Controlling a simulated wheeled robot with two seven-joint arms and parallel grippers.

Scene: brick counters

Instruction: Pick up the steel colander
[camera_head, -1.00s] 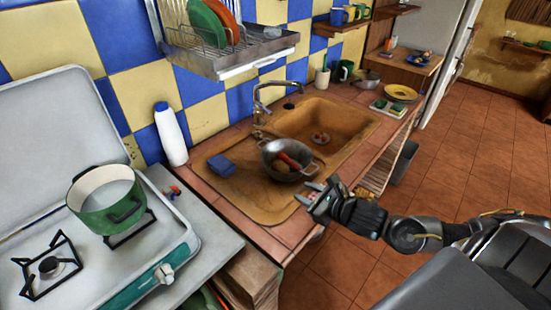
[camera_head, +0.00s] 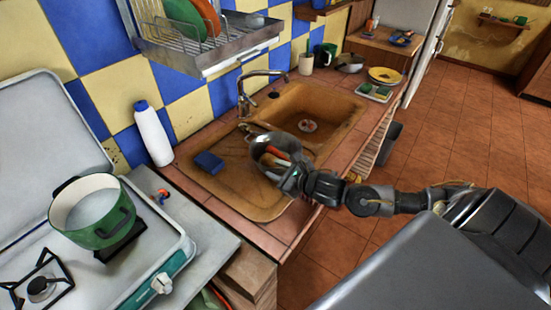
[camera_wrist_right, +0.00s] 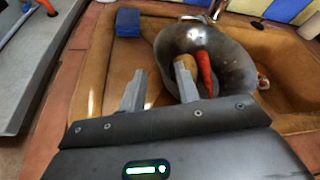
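The steel colander (camera_head: 262,141) sits in the brown sink, tilted in my view, with an orange carrot and a brownish item inside. It also shows in the right wrist view (camera_wrist_right: 236,72), with the carrot (camera_wrist_right: 204,74) in it. My right gripper (camera_head: 284,181) is at the colander's near side. In the right wrist view its two fingers (camera_wrist_right: 160,82) are apart. The right finger overlaps the colander's near rim and the left finger is outside it. I cannot tell whether they touch the rim. My left gripper is out of view.
A blue sponge (camera_head: 209,162) lies on the drainboard left of the colander. A white bottle (camera_head: 153,134) stands behind it. The faucet (camera_head: 245,92) rises behind the sink. A green pot (camera_head: 98,222) sits on the stove at left. The right basin (camera_head: 325,108) has free room.

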